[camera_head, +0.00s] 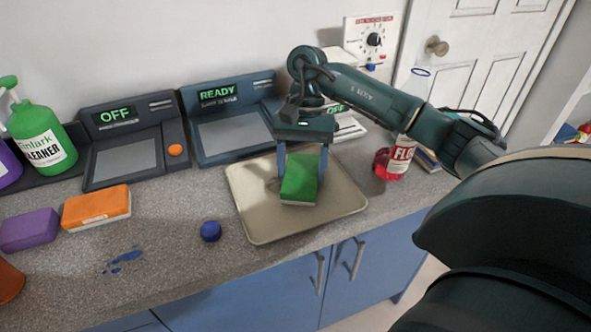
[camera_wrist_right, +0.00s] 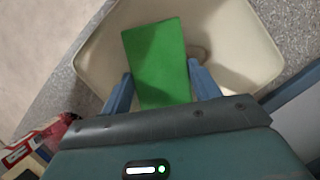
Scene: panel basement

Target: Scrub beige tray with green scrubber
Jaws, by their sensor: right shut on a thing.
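The beige tray (camera_head: 255,222) lies on the grey speckled counter in the middle of the head view; it also shows in the right wrist view (camera_wrist_right: 245,45). The green scrubber (camera_head: 300,178) is a block with a green top and a pale lower edge. My right gripper (camera_head: 302,172) is shut on the green scrubber (camera_wrist_right: 158,60), with a blue finger on each side, over the middle of the tray. I cannot tell whether the scrubber touches the tray. A darker mark (camera_wrist_right: 198,52) shows on the tray beside the scrubber. My left gripper is not in view.
An orange sponge (camera_head: 97,208), a purple sponge (camera_head: 28,230), a blue ball (camera_head: 210,231) and a blue spill (camera_head: 126,258) lie left of the tray. A green spray bottle (camera_head: 40,140) and devices reading OFF (camera_head: 128,150) and READY (camera_head: 228,130) stand behind. A red-liquid bottle (camera_head: 397,158) stands right.

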